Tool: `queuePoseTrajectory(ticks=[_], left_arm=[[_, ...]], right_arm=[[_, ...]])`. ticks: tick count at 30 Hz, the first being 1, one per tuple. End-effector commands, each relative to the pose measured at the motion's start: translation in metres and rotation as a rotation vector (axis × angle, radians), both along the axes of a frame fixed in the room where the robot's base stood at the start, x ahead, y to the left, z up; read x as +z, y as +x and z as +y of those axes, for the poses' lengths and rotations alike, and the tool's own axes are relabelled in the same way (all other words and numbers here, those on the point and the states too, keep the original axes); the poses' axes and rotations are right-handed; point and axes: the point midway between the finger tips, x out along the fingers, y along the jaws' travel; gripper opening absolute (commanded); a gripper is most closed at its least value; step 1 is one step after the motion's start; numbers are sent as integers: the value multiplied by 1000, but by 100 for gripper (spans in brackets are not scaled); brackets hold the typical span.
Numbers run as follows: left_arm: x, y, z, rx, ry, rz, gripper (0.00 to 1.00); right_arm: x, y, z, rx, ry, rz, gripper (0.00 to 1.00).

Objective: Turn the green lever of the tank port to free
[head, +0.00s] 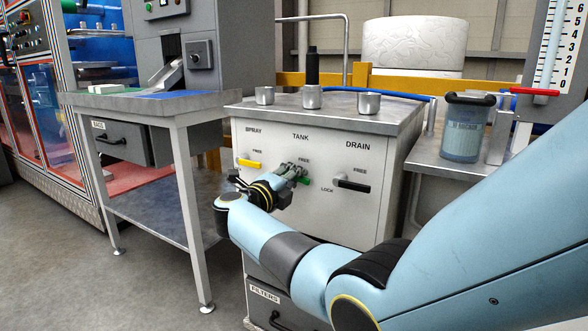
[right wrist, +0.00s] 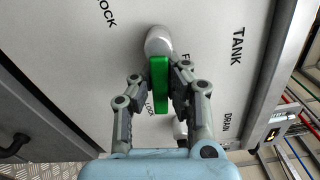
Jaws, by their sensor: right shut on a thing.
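The green lever (head: 304,181) of the tank port is on the white panel under the TANK label, mostly hidden behind my right gripper in the head view. In the right wrist view the green lever (right wrist: 161,88) extends downward from a pale round hub (right wrist: 158,41). My right gripper (head: 291,172) is at the lever. In the wrist view its fingers (right wrist: 161,80) are on both sides of the green lever, shut on it. FREE and LOCK lettering is partly covered, so the lever's exact setting is hard to read. My left gripper is not in view.
The yellow spray lever (head: 250,164) is left of the gripper and the black drain lever (head: 352,185) is right. Metal cups (head: 312,97) stand on the cabinet top. A grey bench (head: 180,103) stands to the left. A filters drawer (head: 265,297) is below.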

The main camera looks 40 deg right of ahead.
Motion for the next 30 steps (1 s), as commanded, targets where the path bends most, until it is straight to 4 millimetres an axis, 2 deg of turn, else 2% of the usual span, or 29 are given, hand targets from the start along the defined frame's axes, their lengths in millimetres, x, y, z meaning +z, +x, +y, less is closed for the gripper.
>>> queuePoseTrajectory(ticks=[12,29,30], left_arm=[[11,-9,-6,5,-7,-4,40],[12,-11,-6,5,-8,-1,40],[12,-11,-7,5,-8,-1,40]], right_arm=[[4,-1,2,3,-68,178,0],[3,-1,3,3,-77,204,0],[3,-1,3,3,-77,204,12]])
